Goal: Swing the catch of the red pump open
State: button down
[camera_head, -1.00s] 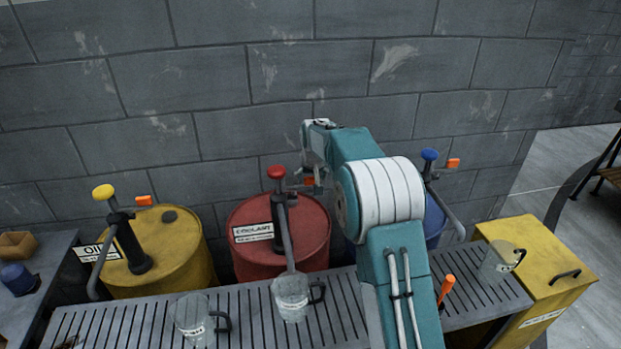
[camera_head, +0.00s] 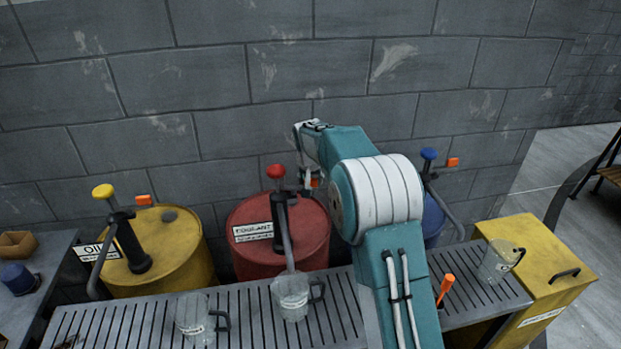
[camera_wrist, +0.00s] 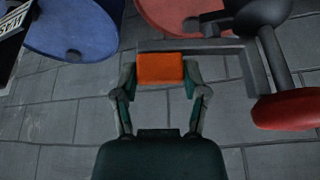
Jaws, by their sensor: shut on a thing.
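The red pump (camera_head: 276,172) stands on the red coolant drum (camera_head: 250,222), with its spout over a clear mug (camera_head: 291,295). Its red knob also shows in the wrist view (camera_wrist: 288,109). The orange catch (camera_wrist: 160,68) sits at the end of a dark bar (camera_wrist: 205,46) that reaches the pump's column. My gripper (camera_wrist: 160,82) has its two fingers on either side of the orange catch, shut on it. In the head view my arm hides most of the catch and the fingers; only a bit of orange (camera_head: 315,183) shows.
A yellow oil pump (camera_head: 104,192) on a yellow drum (camera_head: 175,245) stands left, and a blue pump (camera_head: 428,155) right. Mugs stand on the slatted tray (camera_head: 250,325), where an orange-topped lever (camera_head: 445,285) rises close to my arm. The block wall is close behind.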

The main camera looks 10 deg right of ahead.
jog(key=shift+s+a+f+m+g+h, duration=0.1)
jog(key=shift+s+a+m+g+h, duration=0.45)
jog(key=shift+m, duration=1.4)
jog(key=shift+s+a+f+m+g+h, duration=0.1)
jog(key=shift+s+a+m+g+h, duration=0.5)
jog(key=shift+m, duration=1.4)
jog(key=shift+s+a+m+g+h, duration=0.4)
jog(key=shift+s+a+m, duration=0.3)
jog(key=shift+m, duration=1.25)
jog(key=shift+c, duration=0.6)
grip_release()
jog(key=shift+r, duration=0.1)
